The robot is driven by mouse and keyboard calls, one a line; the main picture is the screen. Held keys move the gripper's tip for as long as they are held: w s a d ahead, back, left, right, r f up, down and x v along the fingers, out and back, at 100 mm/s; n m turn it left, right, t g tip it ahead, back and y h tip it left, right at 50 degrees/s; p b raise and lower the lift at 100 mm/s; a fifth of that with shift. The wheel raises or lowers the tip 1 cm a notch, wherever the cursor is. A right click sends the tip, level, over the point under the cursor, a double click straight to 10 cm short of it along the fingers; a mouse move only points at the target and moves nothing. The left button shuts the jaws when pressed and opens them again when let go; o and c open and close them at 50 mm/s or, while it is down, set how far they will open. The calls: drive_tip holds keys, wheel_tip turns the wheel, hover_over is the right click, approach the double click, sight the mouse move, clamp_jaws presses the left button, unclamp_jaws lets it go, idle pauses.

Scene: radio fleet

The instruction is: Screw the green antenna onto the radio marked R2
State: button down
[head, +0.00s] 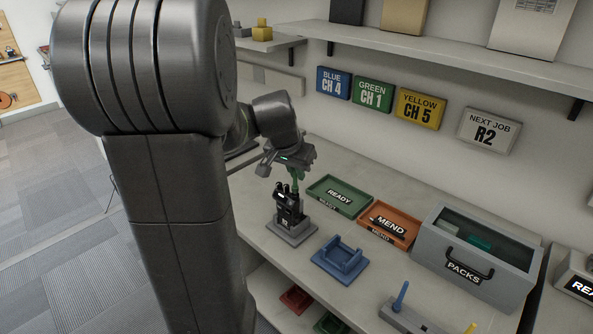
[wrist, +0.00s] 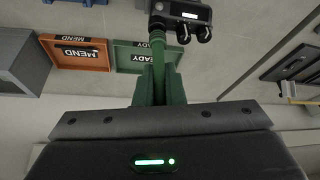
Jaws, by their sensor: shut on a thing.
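My gripper (head: 294,174) is shut on the green antenna (wrist: 158,55), which also shows as a short green piece in the head view (head: 294,187). The green fingers close around the antenna in the wrist view. A black radio (head: 289,208) stands upright in a grey cradle (head: 292,231) just below my gripper. It also shows at the top of the wrist view (wrist: 182,14), with two knobs and a small lit display. The antenna's end meets or nearly meets the radio's top; I cannot tell whether the threads are engaged. The radio's label is too small to read.
An empty blue cradle (head: 341,262) sits to the right of the radio. Behind are a green READY tray (head: 357,204), an orange MEND tray (head: 409,229) and a grey PACKS box (head: 505,240). A holder (head: 407,317) with a blue antenna (head: 401,296) stands at front right.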

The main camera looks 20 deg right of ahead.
drive_tip(key=shift+f, duration=0.4)
drive_tip(key=c, duration=1.4)
unclamp_jaws()
drive_tip(key=shift+c, duration=0.2)
drive_tip(key=shift+r, duration=0.1)
drive_tip(key=v, duration=1.3)
drive_tip(key=shift+r, duration=0.3)
drive_tip(key=shift+a+f, duration=0.1)
drive_tip(key=shift+f, duration=0.05)
drive_tip(key=x, duration=1.3)
drive_tip(key=shift+f, duration=0.15)
drive_tip(key=shift+b, duration=0.35)
